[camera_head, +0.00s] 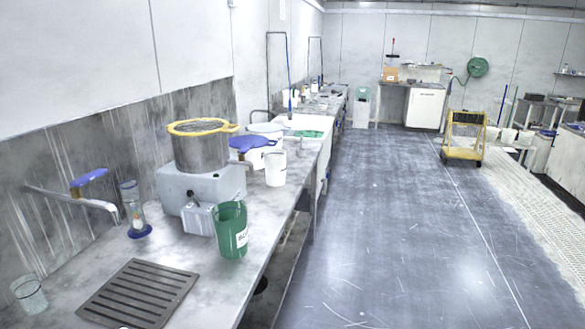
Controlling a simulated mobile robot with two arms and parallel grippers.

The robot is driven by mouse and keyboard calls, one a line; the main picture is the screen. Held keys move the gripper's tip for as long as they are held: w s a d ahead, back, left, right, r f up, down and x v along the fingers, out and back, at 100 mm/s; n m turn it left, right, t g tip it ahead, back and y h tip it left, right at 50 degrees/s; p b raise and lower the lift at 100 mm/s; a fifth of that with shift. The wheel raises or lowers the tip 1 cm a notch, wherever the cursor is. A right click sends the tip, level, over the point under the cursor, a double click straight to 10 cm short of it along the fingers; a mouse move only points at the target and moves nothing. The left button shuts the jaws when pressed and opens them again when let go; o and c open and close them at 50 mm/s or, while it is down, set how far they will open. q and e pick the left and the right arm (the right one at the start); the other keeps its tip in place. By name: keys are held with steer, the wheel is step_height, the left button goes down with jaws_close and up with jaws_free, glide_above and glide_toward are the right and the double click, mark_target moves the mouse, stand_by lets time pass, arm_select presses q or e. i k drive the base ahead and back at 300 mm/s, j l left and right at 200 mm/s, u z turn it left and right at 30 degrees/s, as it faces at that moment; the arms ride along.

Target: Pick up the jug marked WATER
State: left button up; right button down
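No jug with a readable WATER marking shows. A green jug (230,228) stands upright on the grey bench near its front edge. Its white label is turned partly away, and I cannot read the whole word. A white jug or beaker (275,170) stands farther back on the bench, with no readable word on it. A clear beaker (29,294) stands at the near left. Neither of my grippers is in view.
The bench (215,275) runs along the left wall. It carries a slotted drain grate (138,292), a grey machine with a yellow-rimmed drum (200,150), a blue-based cylinder (133,208) and a tap (80,200). A yellow cart (465,135) stands far off; the floor (385,230) between is clear.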

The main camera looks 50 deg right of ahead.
mark_target(275, 158)
steer(key=z, duration=1.45)
steer(key=i+l+z, duration=0.35)
steer(key=i, duration=0.4)
steer(key=i+z, duration=0.35)
steer(key=i, duration=0.35)
steer(key=i+u, duration=0.15)
steer(key=i, duration=0.35)
steer(key=i+l+u, duration=0.1)
steer(key=i, duration=0.4)
steer(key=i+l+u, duration=0.15)
steer(key=i, duration=0.4)
